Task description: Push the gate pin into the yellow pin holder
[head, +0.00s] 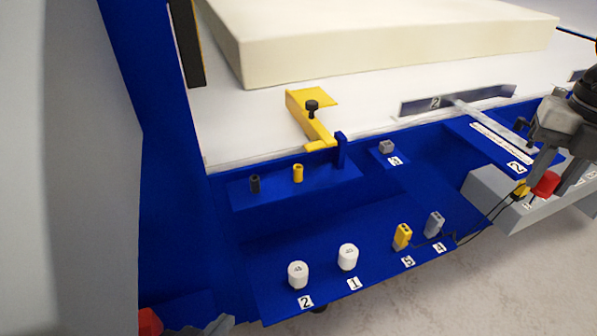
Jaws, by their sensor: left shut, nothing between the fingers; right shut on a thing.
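A yellow bracket (306,118) stands on the white surface by the blue frame's edge. A black-headed pin (312,105) stands upright on it; how deep it sits cannot be told. A small yellow cylinder (297,174) and a black one (255,184) stand on the blue ledge below. My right gripper (532,188), red-tipped, is at the right, shut on a small yellow plug (520,190) with black wires, far from the bracket. My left gripper (182,326) shows only in part at the bottom left edge, shut and empty, well below the bracket.
A yellow block (402,237) and a grey block (434,224) stand on the lower blue shelf (330,225), with white knobs (298,274) to their left. A thick cream foam slab (390,35) lies behind. A grey box (500,205) is under my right gripper.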

